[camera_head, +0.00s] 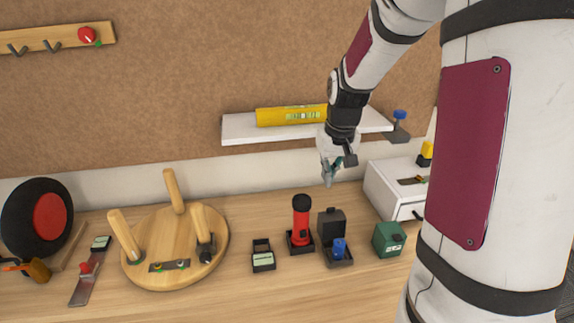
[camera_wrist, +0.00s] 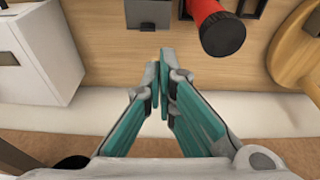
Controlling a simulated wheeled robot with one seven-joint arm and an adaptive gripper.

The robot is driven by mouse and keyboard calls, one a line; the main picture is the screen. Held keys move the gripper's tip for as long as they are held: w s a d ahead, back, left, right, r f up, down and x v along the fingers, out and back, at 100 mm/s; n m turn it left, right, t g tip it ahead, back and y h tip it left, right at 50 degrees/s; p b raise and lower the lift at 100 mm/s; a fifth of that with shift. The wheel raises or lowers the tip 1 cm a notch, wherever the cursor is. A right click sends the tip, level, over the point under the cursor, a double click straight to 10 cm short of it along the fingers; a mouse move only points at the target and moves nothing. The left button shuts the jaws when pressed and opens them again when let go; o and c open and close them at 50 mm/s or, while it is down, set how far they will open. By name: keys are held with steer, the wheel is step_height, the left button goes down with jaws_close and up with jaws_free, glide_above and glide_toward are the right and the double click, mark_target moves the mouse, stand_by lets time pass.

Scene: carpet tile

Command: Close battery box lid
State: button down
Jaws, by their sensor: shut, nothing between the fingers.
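A dark grey box (camera_head: 338,257) stands on the bench between the red flashlight and the green box. Its dark lid-like panel (camera_head: 332,221) stands upright at the back with a small tab on top, and a blue piece (camera_head: 339,246) sits in front. I take this for the battery box, its lid open, but no batteries can be made out. In the wrist view the grey panel (camera_wrist: 148,12) shows at the top edge, beyond my fingertips. My gripper (camera_head: 330,178) is shut and empty, above and behind the box, apart from it. It also shows in the wrist view (camera_wrist: 164,56).
A red flashlight (camera_head: 301,221) stands close left of the box, and a green box (camera_head: 388,240) is to its right. A white drawer unit (camera_head: 390,190) is behind right. A shelf (camera_head: 240,129) with a yellow level (camera_head: 285,116) is behind. A small black holder (camera_head: 263,257) and upturned stool (camera_head: 150,275) lie left.

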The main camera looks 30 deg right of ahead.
steer(key=d+x, duration=0.2)
steer(key=x, duration=0.9)
steer(key=shift+w+d+f, duration=0.25)
steer(key=shift+d, duration=0.05)
steer(key=shift+r, duration=0.1)
